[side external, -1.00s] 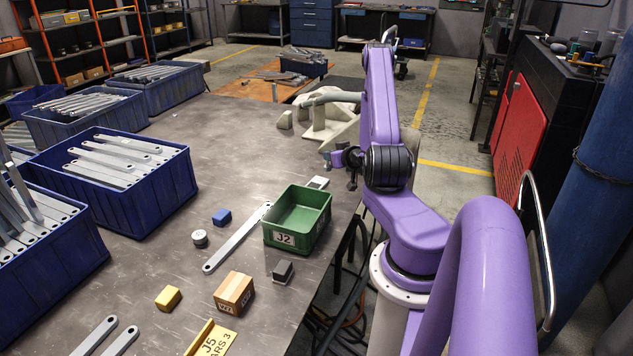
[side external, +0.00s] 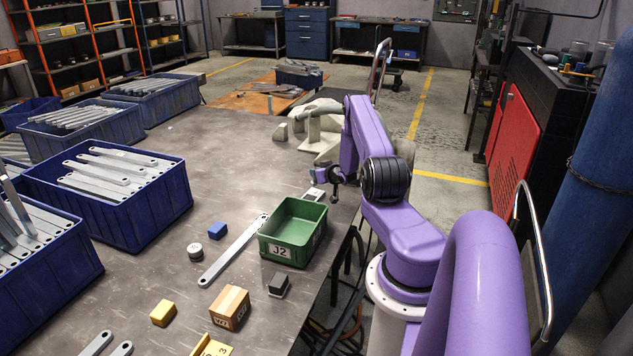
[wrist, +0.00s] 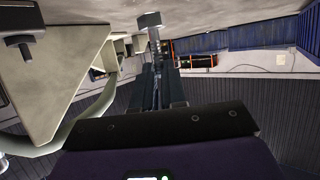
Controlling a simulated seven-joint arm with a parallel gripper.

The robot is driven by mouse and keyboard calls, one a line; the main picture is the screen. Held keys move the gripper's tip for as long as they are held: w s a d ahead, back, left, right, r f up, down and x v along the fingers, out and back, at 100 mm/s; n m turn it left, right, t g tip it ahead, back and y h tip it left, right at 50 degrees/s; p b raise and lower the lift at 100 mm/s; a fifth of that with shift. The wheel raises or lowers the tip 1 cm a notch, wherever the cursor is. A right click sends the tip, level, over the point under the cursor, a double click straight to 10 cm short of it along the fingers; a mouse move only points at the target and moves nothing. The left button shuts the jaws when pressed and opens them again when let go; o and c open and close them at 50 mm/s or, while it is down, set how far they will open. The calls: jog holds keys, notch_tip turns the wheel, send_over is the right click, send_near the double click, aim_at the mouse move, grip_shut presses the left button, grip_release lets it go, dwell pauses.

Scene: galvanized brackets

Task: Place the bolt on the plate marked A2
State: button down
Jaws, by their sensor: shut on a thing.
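My gripper (side external: 335,188) is small and dark in the side view, low near the table's right edge, behind the green bin. In the wrist view my gripper (wrist: 155,48) is shut on a small grey piece (wrist: 150,20), which looks like the bolt. It sticks out past the fingertips, and its full shape cannot be told. A small white-and-grey plate-like item (side external: 314,195) lies on the table just left of my gripper. No A2 mark can be read in either view.
The green J2 bin (side external: 280,250) stands near the edge. Beside it are a long galvanized bar (side external: 233,250), a black block (side external: 279,284) and a carton (side external: 230,306). Blue crates (side external: 130,225) of bars fill the left. A pale fixture (side external: 318,130) stands behind my gripper.

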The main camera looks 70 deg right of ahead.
jog(key=shift+w+d+f, duration=0.15)
jog(key=shift+f, duration=0.8)
jog(key=shift+w+d+f, duration=0.1)
jog(key=shift+d+f, duration=0.05)
jog(key=shift+f, duration=0.8)
jog(key=shift+f, duration=0.2)
jog(key=c, duration=1.2)
grip_release()
jog(key=shift+r, duration=0.1)
